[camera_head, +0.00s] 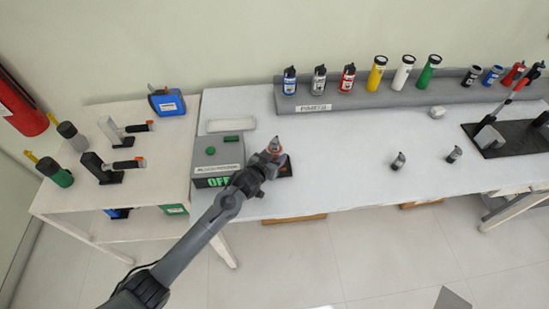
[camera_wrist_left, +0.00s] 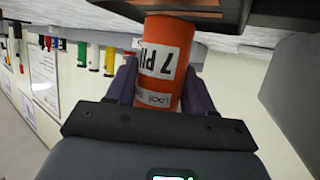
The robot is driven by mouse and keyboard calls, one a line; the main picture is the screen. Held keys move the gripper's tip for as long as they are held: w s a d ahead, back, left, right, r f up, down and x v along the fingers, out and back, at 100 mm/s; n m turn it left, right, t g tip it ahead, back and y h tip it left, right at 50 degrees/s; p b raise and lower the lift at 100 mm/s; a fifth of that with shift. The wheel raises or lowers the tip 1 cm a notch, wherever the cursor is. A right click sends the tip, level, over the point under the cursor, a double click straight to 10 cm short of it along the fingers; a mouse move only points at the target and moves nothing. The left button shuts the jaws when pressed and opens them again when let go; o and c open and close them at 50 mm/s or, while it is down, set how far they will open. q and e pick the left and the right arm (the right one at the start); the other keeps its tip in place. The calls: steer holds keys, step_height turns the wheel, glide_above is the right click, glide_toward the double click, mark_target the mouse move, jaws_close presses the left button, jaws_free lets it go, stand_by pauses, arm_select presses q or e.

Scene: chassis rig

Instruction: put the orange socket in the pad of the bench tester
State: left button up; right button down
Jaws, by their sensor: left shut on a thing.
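The orange socket (camera_wrist_left: 163,62) is an orange cylinder with a white label reading "7 PI…" in the left wrist view. My left gripper (camera_head: 272,153) is shut on it, one finger on each side. The bench tester (camera_head: 217,158) is a grey box with green buttons and a lit green "OFF" on its front. Its dark pad (camera_head: 287,169) lies just right of the box, under my gripper, which partly hides it. A dark, brown-faced edge (camera_wrist_left: 205,13) crosses the socket's far end in the left wrist view; I cannot tell whether they touch. My right gripper is not in view.
A grey parts rack (camera_head: 440,97) with several coloured cylinders runs along the back. A side table (camera_head: 110,190) on the left holds several tools. A black fixture (camera_head: 505,138) is at right.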

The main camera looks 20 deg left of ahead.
arm_select(q)
steer(key=shift+f, duration=0.4)
steer(key=shift+f, duration=0.2)
steer(key=o, duration=1.2)
steer(key=shift+o, duration=0.2)
